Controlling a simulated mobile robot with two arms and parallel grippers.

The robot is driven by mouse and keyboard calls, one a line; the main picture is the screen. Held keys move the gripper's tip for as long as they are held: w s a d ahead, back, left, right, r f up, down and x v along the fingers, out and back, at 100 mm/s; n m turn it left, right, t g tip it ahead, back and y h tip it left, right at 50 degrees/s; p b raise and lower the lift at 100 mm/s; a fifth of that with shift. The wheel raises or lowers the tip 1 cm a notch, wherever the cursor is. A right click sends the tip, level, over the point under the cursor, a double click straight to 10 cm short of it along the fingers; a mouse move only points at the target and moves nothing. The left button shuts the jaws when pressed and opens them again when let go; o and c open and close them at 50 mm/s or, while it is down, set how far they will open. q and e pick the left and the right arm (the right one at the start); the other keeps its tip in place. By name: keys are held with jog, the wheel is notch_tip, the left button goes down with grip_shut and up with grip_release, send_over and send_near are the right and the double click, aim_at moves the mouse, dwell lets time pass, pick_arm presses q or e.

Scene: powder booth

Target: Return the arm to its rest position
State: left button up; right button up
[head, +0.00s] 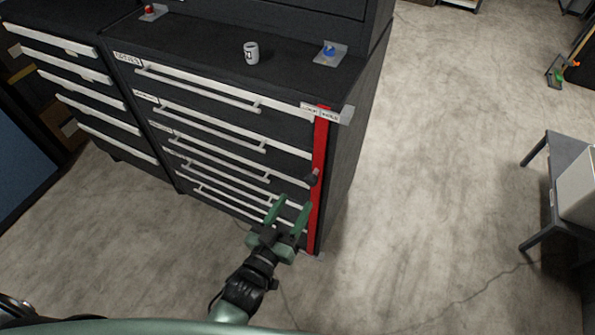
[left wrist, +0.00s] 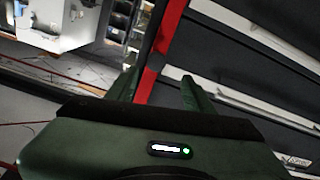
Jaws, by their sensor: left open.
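My left gripper (head: 290,212) has green fingers. It is open and empty, in front of the lower drawers of a black cabinet (head: 345,165), close to the lower part of its red vertical bar (head: 321,170). In the left wrist view the two fingers (left wrist: 160,90) stand apart, with the red bar (left wrist: 164,38) seen beyond them and white drawer handles (left wrist: 245,100) to the right. Whether the fingers touch the cabinet I cannot tell. My right gripper is in neither view.
On the cabinet top are a white mug (head: 251,53), a blue-knobbed item (head: 329,53) and a red-knobbed item (head: 150,12). A second drawer cabinet (head: 70,75) adjoins on the left. A grey table (head: 551,165) stands at the right. The floor between is clear.

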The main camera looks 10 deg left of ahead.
pick_arm(q)
jog(key=s+a+f+g+y, duration=0.1)
jog(key=s+a+f+g, duration=0.2)
jog(key=f, duration=0.6)
jog(key=s+a+f+g+y, duration=0.15)
jog(key=s+f, duration=0.35)
jog(key=f, duration=0.5)
jog(key=s+a+f+g+y, duration=0.15)
jog(key=s+f+g, duration=0.25)
jog(key=f, duration=0.5)
jog(key=s+a+f+g, duration=0.2)
jog(key=s+f, duration=0.3)
jog(key=s, duration=0.3)
jog(key=s+a+f+g+y, duration=0.1)
jog(key=s+a+f+g, duration=0.2)
jog(key=s, duration=0.6)
jog(key=s+a+f+m+g, duration=0.1)
jog(key=s+a+f+g, duration=0.1)
jog(key=s+a+f, duration=0.3)
jog(key=s+f, duration=0.2)
jog(key=s, duration=0.1)
jog(key=shift+s+a+g+y, duration=0.3)
jog(key=shift+g, duration=0.05)
